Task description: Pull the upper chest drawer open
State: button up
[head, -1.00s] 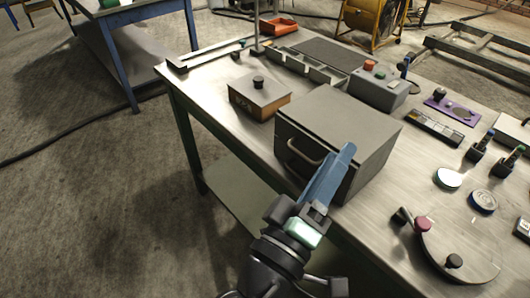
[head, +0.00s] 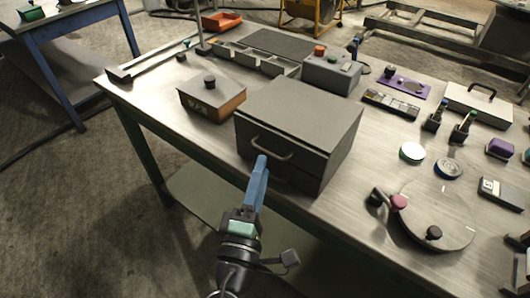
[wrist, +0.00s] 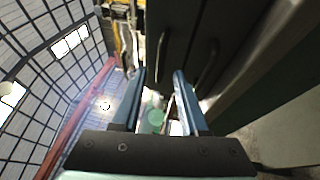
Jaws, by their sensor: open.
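The dark grey chest (head: 300,112) stands at the near edge of the workbench. Its upper drawer (head: 250,138) looks shut and has a bar handle (head: 285,157). A lower handle (head: 279,181) is partly hidden behind my gripper. My gripper (head: 260,162) is open and empty, its blue fingers just in front of the upper handle; contact cannot be told. In the wrist view, turned on its side, the upper handle (wrist: 160,52) lies ahead, roughly between the fingertips (wrist: 159,75). The lower handle (wrist: 207,65) is to the right, beyond the right finger.
An orange-sided box with a black knob (head: 211,95) stands left of the chest. A round plate with knobs (head: 440,215) lies to the right, with small discs and holders behind it. The floor (head: 130,235) before the bench is clear.

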jog(key=shift+x, duration=1.85)
grip_shut()
